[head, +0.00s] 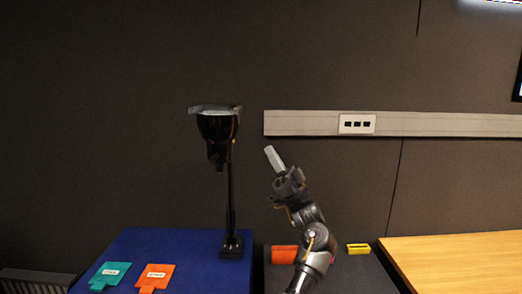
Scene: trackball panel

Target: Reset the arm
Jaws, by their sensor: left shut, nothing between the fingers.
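My left gripper (269,150) is raised in the middle of the head view, above the dark grey table section. Its pale fingers are together, pointing up and slightly left, and it holds nothing. My arm comes up from the bottom edge below it. My right gripper is not in view.
A black lamp-like device (217,127) on a thin post stands on a blue surface (160,245), left of my gripper. A teal tag (107,273) and an orange tag (157,272) lie there. An orange block (284,254) and yellow block (358,248) flank my arm. A wooden table (460,258) is right.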

